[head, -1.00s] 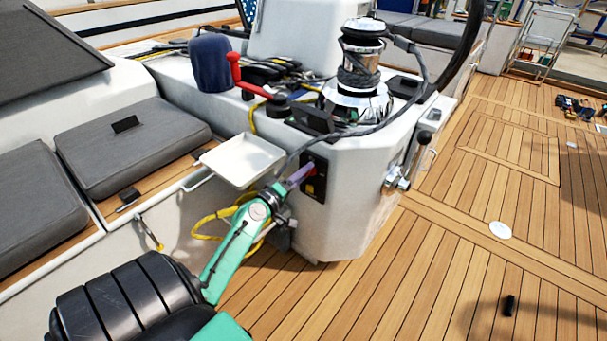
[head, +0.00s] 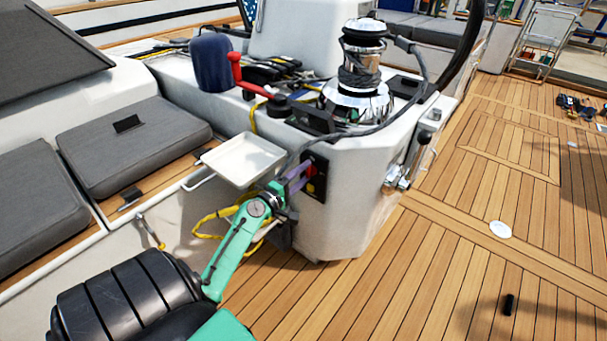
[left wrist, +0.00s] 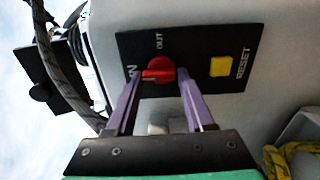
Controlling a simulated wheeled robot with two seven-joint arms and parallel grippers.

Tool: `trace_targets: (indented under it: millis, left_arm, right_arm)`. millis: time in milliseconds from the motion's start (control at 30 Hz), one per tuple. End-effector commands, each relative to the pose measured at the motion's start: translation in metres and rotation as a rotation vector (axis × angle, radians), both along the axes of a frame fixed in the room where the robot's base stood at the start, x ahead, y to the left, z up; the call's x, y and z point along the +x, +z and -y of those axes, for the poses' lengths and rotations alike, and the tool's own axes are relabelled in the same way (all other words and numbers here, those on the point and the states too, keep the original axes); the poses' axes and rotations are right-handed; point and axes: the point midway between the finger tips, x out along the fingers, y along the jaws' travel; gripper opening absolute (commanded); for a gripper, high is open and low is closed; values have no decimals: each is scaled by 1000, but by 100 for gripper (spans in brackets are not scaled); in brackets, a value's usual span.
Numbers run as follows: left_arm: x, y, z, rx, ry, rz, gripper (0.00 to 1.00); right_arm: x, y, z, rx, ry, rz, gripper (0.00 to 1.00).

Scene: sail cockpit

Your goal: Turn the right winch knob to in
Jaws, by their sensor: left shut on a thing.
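The right winch knob (left wrist: 160,68) is a red dial on a black panel (left wrist: 205,48) marked OUT and IN. In the left wrist view its ridge lies crosswise, with its left end toward the IN lettering. My left gripper (left wrist: 160,78) has a purple finger on each side of the knob and is shut on it. In the head view my left gripper (head: 303,177) is at the panel (head: 317,187) on the white console, and its fingers partly cover the knob. My right gripper is not in view.
A yellow RESET button (left wrist: 221,66) is on the same panel. A white tray (head: 243,160) juts out just left of my gripper. A chrome winch (head: 358,85) stands on the console above, and a lever (head: 410,160) is on its right side. The teak deck at right is mostly clear.

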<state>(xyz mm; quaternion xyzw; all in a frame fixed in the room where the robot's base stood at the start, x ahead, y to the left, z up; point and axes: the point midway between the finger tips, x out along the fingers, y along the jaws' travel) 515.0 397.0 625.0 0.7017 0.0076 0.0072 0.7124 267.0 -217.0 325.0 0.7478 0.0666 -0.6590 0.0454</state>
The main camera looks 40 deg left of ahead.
Motion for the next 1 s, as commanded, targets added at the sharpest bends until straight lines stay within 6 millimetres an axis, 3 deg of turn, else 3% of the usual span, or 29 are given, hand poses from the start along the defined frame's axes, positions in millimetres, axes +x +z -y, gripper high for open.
trace_targets:
  millis: [133,167,233,667,767,1000]
  left_arm:
    - [0,1,-1,-2,4,4,0]
    - [0,2,-1,-1,4,4,57]
    - [0,1,-1,-1,3,4,82]
    - [-9,-2,0,0,2,-1,82]
    - [-26,-3,0,0,1,-3,82]
    - [-96,-7,1,1,5,-3,82]
  right_arm:
    - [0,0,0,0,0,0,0]
    - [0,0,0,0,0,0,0]
    - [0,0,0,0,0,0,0]
    - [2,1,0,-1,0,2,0]
    - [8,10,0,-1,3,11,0]
    - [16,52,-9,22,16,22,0]
